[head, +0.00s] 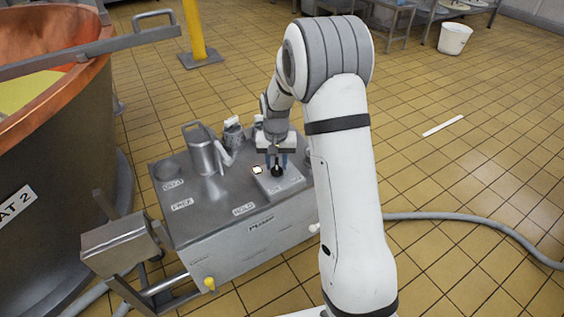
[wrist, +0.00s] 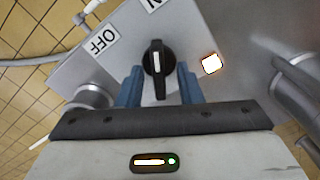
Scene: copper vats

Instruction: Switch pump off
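The pump switch is a black rotary knob (wrist: 157,58) on a grey box; it also shows in the head view (head: 277,172). Its white mark runs up and down in the wrist view, roughly toward a label (wrist: 153,4) cut off at the top, showing an N. The OFF label (wrist: 103,41) lies to the upper left of the knob. A square lamp (wrist: 211,64) beside the knob glows white. My gripper (wrist: 159,85) is open, its blue fingers on either side of the knob's near end, with visible gaps. The head view shows my gripper (head: 276,160) pointing down over the box.
The box sits on a grey metal cart top (head: 215,190) with a metal jug (head: 203,150) and a smaller container (head: 234,136) left of my gripper. A copper vat (head: 60,130) stands at the left. A grey hose (head: 470,222) crosses the open tiled floor at right.

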